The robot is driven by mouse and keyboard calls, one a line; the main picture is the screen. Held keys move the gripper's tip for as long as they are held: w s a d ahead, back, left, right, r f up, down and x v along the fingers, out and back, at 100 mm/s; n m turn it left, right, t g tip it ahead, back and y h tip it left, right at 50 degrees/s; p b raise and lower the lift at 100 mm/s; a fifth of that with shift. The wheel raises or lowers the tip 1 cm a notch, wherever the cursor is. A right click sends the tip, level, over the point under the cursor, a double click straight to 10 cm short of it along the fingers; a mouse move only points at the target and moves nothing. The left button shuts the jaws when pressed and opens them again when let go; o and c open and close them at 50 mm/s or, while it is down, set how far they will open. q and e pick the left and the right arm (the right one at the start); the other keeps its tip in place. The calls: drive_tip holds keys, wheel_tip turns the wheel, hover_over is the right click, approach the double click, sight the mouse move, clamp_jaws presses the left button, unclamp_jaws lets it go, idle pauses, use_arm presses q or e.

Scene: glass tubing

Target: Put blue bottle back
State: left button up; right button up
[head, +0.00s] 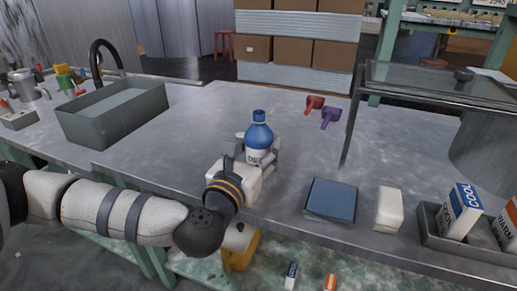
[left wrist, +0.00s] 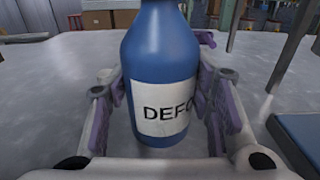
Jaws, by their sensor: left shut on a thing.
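The blue bottle (head: 259,136) with a white label stands upright at the middle of the grey table, near its front half. It fills the middle of the left wrist view (left wrist: 160,75), where the label reads "DEFO" and its top is cut off. My left gripper (head: 262,160) is shut on the bottle, with one finger at each side of it; its fingers also show in the left wrist view (left wrist: 165,110). Whether the bottle's base touches the table is hard to tell. My right gripper is not in view.
A grey bin (head: 113,112) stands at the left. Red (head: 314,104) and purple (head: 330,117) objects lie behind the bottle. A blue box (head: 331,199), a white block (head: 388,209) and a tray (head: 430,232) with cartons are at the right. A glass-topped stand (head: 425,80) stands at the back right.

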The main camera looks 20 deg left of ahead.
use_arm(q)
drive_tip(key=o, duration=0.8)
drive_tip(key=shift+f, duration=0.2)
drive_tip(key=o, duration=0.5)
drive_tip(key=shift+r, duration=0.25)
drive_tip(key=s+p, duration=0.1)
drive_tip(key=s, duration=1.1)
drive_tip(key=shift+a, duration=0.15)
